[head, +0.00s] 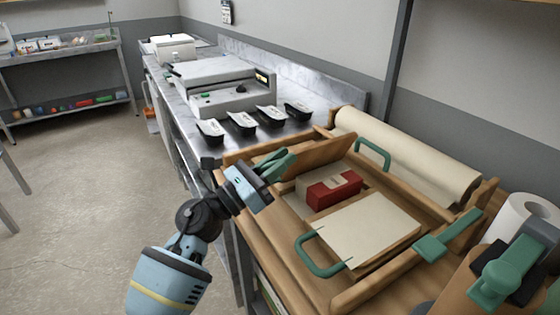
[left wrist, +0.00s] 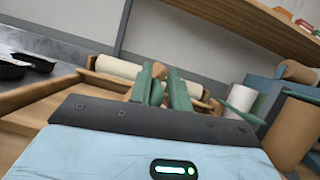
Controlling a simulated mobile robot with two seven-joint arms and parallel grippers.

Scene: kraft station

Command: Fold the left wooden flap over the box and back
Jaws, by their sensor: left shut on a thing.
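The left wooden flap (head: 318,155) is a brown panel standing tilted at the back left of the wooden frame. The box (head: 331,188), red and beige, lies inside the frame just in front of the flap. My left gripper (head: 280,165) has green fingers shut at the flap's left edge. In the left wrist view my gripper (left wrist: 157,88) is shut with a round wooden piece (left wrist: 160,72) showing between its fingertips. The exact grip point on the flap is partly hidden by the fingers.
A beige sheet (head: 366,231) lies in the frame in front of the box. Green handles (head: 318,258) and (head: 374,151) stand near it. A paper roll (head: 405,155) lies behind. Black trays (head: 240,123) sit on the metal counter. A white roll (head: 525,215) stands at the right.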

